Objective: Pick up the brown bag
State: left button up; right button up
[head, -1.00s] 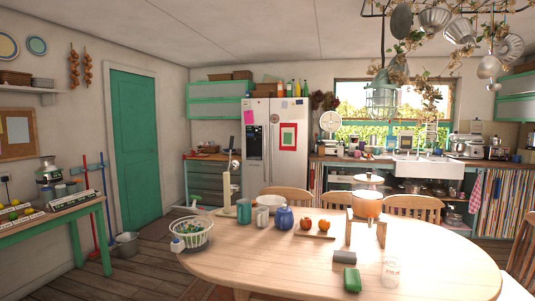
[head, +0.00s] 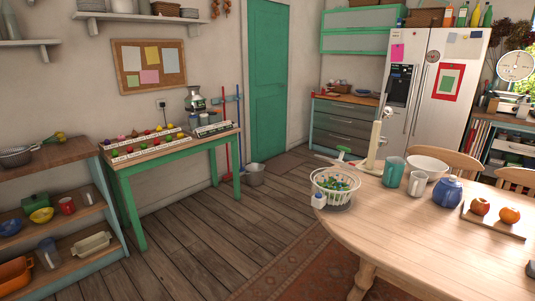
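I cannot make out a brown bag in the head view. Brown box-like items (head: 424,17) sit on top of the fridge, and none of them clearly looks like a bag. Neither of my grippers shows in the head view.
A round wooden table (head: 428,221) at the right holds a white basket (head: 335,186), blue pot (head: 447,193) and fruit board. A green table (head: 170,150) and shelves (head: 58,205) stand left. The plank floor (head: 215,235) between is clear.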

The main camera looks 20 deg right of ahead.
aim_at(493, 106)
jog(key=i, duration=4.2)
jog(key=z, duration=1.8)
jog(key=i, duration=3.15)
jog(key=z, duration=1.45)
jog(key=i, duration=1.95)
